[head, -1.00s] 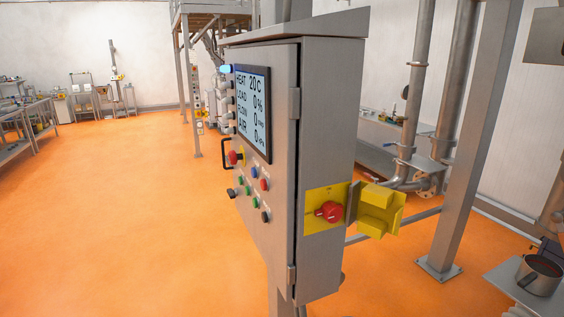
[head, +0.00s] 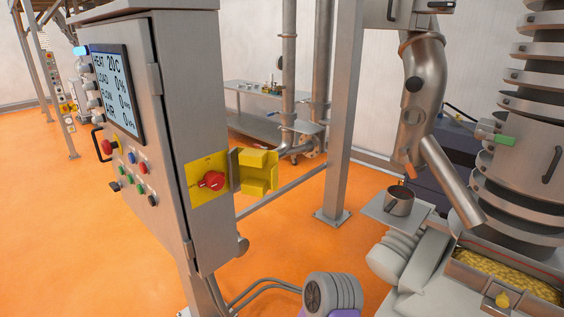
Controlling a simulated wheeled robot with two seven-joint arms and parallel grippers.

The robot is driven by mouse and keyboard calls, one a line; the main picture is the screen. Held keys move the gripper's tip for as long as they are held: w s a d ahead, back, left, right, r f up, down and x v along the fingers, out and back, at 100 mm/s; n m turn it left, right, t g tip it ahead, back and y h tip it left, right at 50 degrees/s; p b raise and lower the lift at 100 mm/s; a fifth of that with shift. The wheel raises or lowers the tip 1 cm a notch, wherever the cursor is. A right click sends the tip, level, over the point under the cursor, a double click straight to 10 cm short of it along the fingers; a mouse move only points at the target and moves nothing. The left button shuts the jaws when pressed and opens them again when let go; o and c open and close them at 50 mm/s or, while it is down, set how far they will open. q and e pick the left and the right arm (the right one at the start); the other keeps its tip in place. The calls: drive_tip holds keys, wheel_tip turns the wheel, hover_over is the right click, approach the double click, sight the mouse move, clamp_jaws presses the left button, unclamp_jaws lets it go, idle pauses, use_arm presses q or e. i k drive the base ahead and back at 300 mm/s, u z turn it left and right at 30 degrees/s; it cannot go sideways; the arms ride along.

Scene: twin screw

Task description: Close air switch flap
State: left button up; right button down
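On the right side of the grey control cabinet (head: 190,110) is a yellow plate with a red rotary switch (head: 211,181), the air switch. Its yellow flap (head: 258,171) stands open, swung out to the right of the plate, with block-like raised parts on its face. The red knob is uncovered. Neither of my grippers shows in the head view.
A grey post (head: 340,120) stands behind the flap, with a rail running towards the cabinet. At right are a metal cup (head: 399,201) on a small shelf, a slanted pipe and machinery with a trough of yellow pellets (head: 500,278). Orange floor is clear at left.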

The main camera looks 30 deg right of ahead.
sight(256, 170)
drive_tip(key=k, duration=1.15)
drive_tip(key=z, duration=0.65)
drive_tip(key=i, duration=2.25)
drive_tip(key=u, duration=0.65)
